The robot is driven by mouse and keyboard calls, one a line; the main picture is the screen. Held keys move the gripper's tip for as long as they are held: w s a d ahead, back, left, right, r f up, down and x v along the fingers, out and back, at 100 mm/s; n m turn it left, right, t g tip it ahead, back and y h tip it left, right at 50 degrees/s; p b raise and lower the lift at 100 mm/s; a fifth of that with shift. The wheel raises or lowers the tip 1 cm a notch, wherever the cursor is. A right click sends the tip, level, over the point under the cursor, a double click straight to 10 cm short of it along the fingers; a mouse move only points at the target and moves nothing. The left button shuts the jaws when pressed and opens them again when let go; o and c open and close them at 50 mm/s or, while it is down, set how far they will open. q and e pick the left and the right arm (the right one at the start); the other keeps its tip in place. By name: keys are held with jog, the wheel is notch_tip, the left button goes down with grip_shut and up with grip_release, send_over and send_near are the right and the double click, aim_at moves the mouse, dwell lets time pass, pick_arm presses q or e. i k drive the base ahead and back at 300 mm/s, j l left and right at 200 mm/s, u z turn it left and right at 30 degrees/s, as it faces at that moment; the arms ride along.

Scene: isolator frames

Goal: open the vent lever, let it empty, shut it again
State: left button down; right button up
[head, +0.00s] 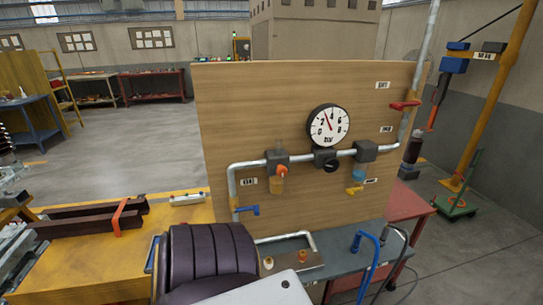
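An upright wooden panel (230,110) carries a grey pipe line with several fittings. A red lever (405,104) sits on the right-hand pipe and lies roughly level. A blue lever (247,210) is at the lower end of the left pipe, also roughly level. A small yellow handle (354,190) is under the right fitting. A round white bar gauge (328,125) has its needle up and slightly left. An orange knob (281,170) and a black knob (331,166) sit below it. Neither gripper is in view.
A dark padded object (210,262) stands in front of the panel's lower left. A yellow bench (95,265) with dark bars is at left. A grey bench top (345,262) with blue and black hoses runs below the panel. A yellow post (495,100) stands right.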

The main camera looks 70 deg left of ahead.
aim_at(235, 209)
jog(key=u, duration=2.45)
